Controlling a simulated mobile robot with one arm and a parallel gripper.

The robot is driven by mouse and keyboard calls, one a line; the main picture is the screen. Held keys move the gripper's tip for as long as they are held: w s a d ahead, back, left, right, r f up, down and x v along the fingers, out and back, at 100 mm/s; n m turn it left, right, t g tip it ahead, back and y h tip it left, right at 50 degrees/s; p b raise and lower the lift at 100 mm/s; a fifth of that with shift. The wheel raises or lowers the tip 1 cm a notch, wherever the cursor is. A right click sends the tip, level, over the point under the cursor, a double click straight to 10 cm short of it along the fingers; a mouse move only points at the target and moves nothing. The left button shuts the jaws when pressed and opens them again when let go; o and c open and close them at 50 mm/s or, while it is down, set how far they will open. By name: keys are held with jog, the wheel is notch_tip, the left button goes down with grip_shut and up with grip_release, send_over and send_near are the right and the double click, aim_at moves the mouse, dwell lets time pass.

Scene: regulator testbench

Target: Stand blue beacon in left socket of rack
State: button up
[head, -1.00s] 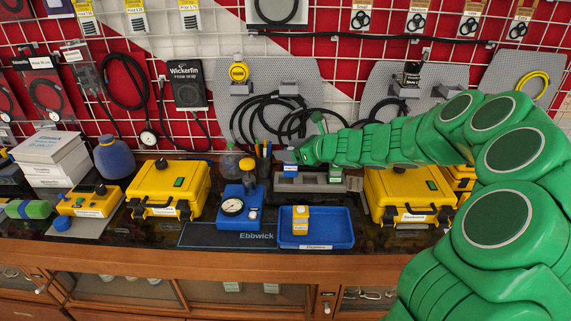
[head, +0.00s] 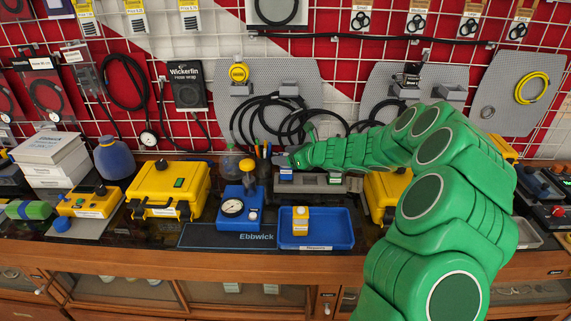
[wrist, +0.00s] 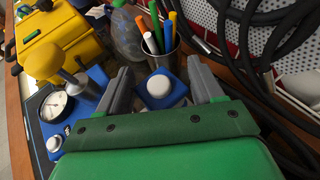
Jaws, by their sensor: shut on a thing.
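The blue beacon (wrist: 155,98), a blue block with a pale round top, is between the two grey fingers of my gripper (wrist: 164,84) in the wrist view. The fingers are shut on it. In the head view my gripper (head: 293,160) is over the left end of the grey rack (head: 322,184). A small blue patch (head: 286,175), apparently the beacon, shows just below it at that end. The beacon's lower end and the left socket are hidden, so I cannot tell whether it is seated.
A blue tray (head: 316,243) holding a yellow-and-white block (head: 300,221) is in front of the rack. A blue gauge unit (head: 239,210) stands left of it. A pen cup (head: 263,165) is close by my gripper. Yellow cases (head: 168,189) flank the area; cables (head: 270,120) hang behind.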

jog(key=shift+w+f, duration=0.15)
jog(key=shift+f, duration=0.05)
jog(key=shift+a+f, duration=0.1)
jog(key=shift+f, duration=1.45)
jog(key=o, duration=1.1)
jog(key=shift+f, duration=0.1)
